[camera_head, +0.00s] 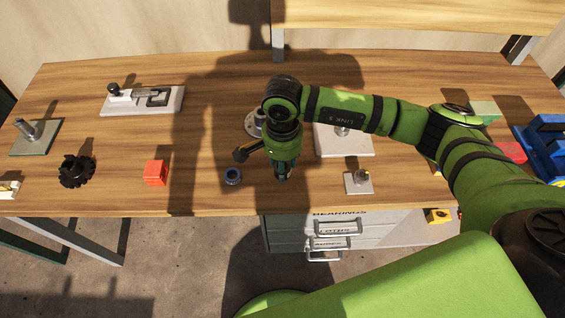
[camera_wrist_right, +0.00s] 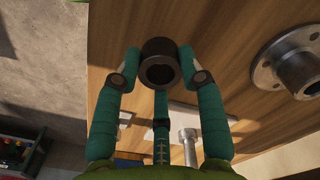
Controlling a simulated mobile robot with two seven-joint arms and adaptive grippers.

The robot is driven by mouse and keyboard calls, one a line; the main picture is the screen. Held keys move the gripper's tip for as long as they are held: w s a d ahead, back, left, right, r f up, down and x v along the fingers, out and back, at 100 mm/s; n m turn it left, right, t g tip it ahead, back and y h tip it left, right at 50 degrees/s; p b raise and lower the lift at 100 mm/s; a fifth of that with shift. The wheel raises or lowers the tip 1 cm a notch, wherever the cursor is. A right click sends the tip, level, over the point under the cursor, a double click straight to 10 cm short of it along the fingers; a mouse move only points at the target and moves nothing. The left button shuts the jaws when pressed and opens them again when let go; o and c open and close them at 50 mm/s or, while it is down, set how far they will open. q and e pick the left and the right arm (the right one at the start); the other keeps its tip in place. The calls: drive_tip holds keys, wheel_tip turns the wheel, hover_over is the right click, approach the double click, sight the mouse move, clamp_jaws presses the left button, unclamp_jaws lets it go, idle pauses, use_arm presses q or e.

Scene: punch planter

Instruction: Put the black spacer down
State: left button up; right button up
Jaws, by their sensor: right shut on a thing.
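The black spacer (camera_wrist_right: 158,66), a short dark ring with a round bore, sits between the fingertips of my right gripper (camera_wrist_right: 160,65) in the right wrist view. The gripper is shut on it, with fingers on both sides. The wooden table (camera_wrist_right: 235,80) lies behind the spacer; I cannot tell whether they touch. The spacer cannot be made out there. My left gripper is not in view.
A metal flange (camera_head: 254,123) stands behind my gripper; it also shows in the wrist view (camera_wrist_right: 292,65). Plates with posts (camera_head: 358,182) (camera_head: 345,148) stand to the right. A red block (camera_head: 155,173) and black gear (camera_head: 76,171) lie left. Bare wood lies between block and blue ring.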

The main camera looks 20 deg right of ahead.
drive_tip(key=shift+f, duration=0.85)
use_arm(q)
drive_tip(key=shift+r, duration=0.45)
use_arm(e)
drive_tip(key=shift+f, duration=0.1)
drive_tip(key=shift+f, duration=0.15)
drive_tip(key=o, duration=1.3)
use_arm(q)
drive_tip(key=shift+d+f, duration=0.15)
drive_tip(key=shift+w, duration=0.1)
